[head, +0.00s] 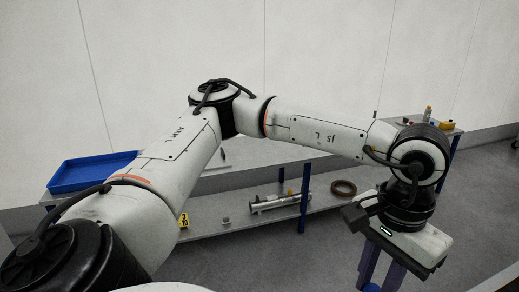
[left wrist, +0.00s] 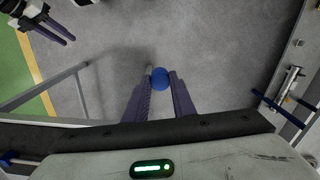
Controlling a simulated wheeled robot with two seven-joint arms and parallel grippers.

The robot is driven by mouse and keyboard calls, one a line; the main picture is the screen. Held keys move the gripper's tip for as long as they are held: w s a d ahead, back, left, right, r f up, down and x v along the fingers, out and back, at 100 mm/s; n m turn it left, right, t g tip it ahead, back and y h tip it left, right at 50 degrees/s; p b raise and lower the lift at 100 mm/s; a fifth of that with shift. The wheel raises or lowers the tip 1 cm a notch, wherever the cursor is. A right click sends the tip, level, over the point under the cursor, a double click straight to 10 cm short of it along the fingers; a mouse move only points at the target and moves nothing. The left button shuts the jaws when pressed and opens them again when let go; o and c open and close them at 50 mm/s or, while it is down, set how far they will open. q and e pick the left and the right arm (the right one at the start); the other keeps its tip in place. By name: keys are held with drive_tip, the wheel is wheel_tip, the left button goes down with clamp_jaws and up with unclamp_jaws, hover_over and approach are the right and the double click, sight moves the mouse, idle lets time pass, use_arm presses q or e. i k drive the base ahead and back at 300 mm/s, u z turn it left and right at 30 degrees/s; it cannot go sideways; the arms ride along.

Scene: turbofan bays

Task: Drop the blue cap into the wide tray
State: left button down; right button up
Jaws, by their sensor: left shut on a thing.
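The blue cap (left wrist: 160,78) is round and sits between the fingertips of my left gripper (left wrist: 160,84) in the left wrist view. The gripper is shut on it, above bare grey floor. The wide tray (head: 95,170) is blue and shallow, on the left end of the bench, far left of the gripper. What shows of its inside is empty. My right gripper (left wrist: 52,30) shows at the upper left of the left wrist view; its opening is unclear.
The grey bench (head: 235,178) runs behind my left arm. Its lower shelf holds a yellow item (head: 183,220), a small grey cup (head: 226,220), a metal tube (head: 280,203) and a brown ring (head: 343,188). Small items, including a bottle (head: 428,113), stand on the bench's right end.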

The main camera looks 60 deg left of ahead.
sight(95, 174)
drive_tip(key=u, duration=3.1)
